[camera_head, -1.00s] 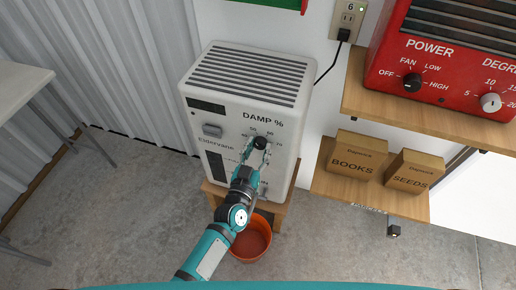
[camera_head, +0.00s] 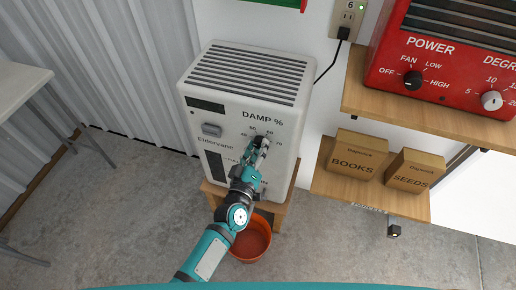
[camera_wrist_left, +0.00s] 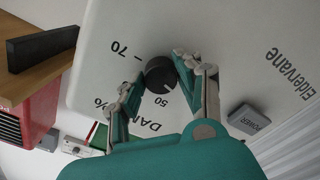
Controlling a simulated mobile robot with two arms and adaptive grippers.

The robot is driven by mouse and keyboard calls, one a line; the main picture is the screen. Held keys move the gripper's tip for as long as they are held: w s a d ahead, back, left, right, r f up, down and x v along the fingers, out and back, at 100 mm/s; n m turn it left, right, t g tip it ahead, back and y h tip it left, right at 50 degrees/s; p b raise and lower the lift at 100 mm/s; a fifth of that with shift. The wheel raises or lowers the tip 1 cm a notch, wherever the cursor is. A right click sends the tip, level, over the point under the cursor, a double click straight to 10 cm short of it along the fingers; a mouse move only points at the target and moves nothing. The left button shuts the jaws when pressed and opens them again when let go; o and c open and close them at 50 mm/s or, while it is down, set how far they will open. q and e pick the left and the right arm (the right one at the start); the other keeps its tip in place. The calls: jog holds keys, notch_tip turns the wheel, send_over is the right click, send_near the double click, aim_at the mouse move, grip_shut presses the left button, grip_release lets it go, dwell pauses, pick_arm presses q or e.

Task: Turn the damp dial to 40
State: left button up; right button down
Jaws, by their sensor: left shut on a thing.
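The damp dial is a small dark knob (camera_wrist_left: 160,74) on the front of a white Eldervane unit (camera_head: 278,182). My left gripper (camera_head: 261,143) is shut on the dial, with a finger on either side, as the left wrist view (camera_wrist_left: 158,80) shows. A pale mark on the dial's lower edge in that view lies near the printed 50. The 70 is readable at its left. In the head view the gripper hides most of the dial; 40 and 50 are printed at its upper left. My right gripper is in neither view.
The unit stands on a small wooden stand (camera_head: 280,212), with an orange bucket (camera_head: 251,246) below. A grey POWER button (camera_wrist_left: 249,118) is right of the gripper.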

pick_arm(q)
jog(key=shift+n, duration=1.1)
jog(key=o, duration=1.1)
jog(key=shift+o, duration=0.2)
jog(key=v, duration=1.2)
